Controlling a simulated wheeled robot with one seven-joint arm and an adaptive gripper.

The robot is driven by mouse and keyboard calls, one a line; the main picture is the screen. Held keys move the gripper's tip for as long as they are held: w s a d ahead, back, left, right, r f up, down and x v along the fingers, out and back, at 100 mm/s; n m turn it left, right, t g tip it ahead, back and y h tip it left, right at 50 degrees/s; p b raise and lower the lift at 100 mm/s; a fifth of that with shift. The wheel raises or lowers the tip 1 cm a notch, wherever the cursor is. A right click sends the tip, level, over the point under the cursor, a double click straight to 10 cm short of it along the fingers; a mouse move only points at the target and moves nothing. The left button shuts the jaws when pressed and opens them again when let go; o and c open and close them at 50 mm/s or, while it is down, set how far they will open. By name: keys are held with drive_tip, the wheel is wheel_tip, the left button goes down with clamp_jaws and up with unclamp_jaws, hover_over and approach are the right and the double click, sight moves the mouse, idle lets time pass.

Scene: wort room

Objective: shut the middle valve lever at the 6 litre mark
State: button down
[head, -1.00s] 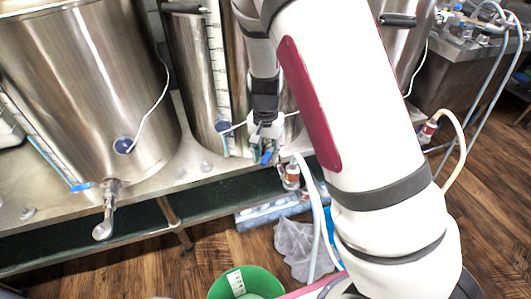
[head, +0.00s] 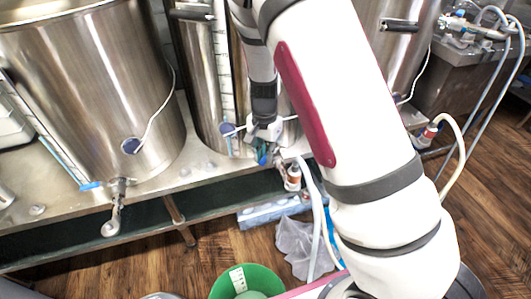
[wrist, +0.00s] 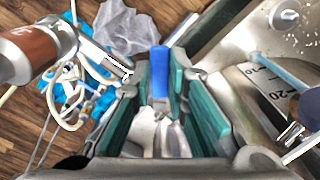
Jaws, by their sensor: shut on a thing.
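The middle kettle (head: 203,95) is a steel vessel behind my forearm, with a white marked scale (head: 224,75) on its front. The scale shows close up in the wrist view (wrist: 258,88), with a 20 legible; I cannot make out the liquid level. My gripper (head: 264,153) is low at this kettle's front, at its outlet. In the wrist view a blue valve lever (wrist: 159,72) stands between my teal finger pads, and my gripper (wrist: 172,85) is shut on it. The metal valve body (wrist: 157,137) is partly hidden between the fingers.
A larger kettle (head: 85,85) with an outlet pipe (head: 113,215) stands left. A green bucket (head: 225,288) and a crumpled clear bag (head: 294,245) are on the floor below. A red-brown-banded fitting (head: 293,177) and pale hose hang beside my gripper.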

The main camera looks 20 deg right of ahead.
drive_tip(key=c, duration=1.6)
unclamp_jaws()
drive_tip(key=shift+o, duration=0.2)
wheel_tip(320, 180, up, 12)
drive_tip(key=shift+r, duration=0.1)
